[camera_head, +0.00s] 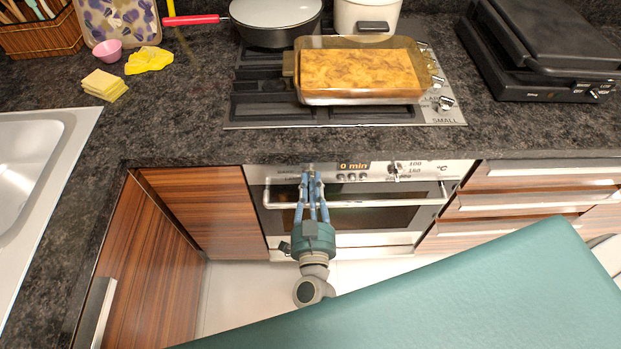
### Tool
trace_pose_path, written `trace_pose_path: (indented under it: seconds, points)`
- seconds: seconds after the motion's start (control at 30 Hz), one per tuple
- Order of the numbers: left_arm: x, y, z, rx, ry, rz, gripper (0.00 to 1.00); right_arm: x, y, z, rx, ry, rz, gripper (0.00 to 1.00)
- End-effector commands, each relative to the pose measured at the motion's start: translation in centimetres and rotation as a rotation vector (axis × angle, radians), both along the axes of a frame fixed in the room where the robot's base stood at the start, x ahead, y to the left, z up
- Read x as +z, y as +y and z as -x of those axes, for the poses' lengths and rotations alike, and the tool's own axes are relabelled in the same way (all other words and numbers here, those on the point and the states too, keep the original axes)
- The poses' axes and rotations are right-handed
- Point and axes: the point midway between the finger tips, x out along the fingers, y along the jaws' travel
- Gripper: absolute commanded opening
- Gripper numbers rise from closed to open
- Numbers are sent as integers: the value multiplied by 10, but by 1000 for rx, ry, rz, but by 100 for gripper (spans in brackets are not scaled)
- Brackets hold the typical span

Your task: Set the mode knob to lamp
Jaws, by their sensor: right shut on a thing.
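The built-in oven has a silver control panel (265,172) under the counter edge. My right gripper (311,173) reaches up to the left part of this panel, with its fingers closed around the mode knob. The fingers cover nearly all of the knob, so I cannot tell which way it points. Small lettering beside it is too small to read. The temperature knob (396,168) is on the right of the panel, and a display (354,166) between them reads 0 min. My left gripper is not in view.
The oven door handle (385,203) runs just below the panel, behind my right gripper. Above are a gas hob with a glass baking dish (350,99) and a pan (276,42). A black grill (548,60) stands right, a sink (60,135) left.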

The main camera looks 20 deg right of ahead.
Motion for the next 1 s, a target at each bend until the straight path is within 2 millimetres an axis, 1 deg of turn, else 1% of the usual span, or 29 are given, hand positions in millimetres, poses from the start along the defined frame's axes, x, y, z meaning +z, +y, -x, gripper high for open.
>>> trace_pose_path:
  seconds: [0.03, 0.27, 0.5, 0.6, 0.63, 0.7, 0.73, 1.0]
  points:
    - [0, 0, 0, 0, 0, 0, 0, 1, 7, -1, 15, 1, -5, 0]
    - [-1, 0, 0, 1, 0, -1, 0, 0, 8, -1, 15, -5, -26, 0]
    - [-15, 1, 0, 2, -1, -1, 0, -2, 9, -1, 15, -83, -298, 0]
    - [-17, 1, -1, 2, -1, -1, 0, -1, 9, -1, 15, -103, -367, 0]
    - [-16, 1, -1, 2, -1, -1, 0, -1, 9, -1, 15, -105, -373, 19]
    - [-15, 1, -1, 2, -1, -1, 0, 0, 8, -1, 15, -104, -370, 33]
    - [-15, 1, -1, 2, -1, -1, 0, 0, 8, -1, 14, -104, -369, 34]
    - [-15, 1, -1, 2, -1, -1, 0, 0, 5, 0, 8, -104, -364, 34]
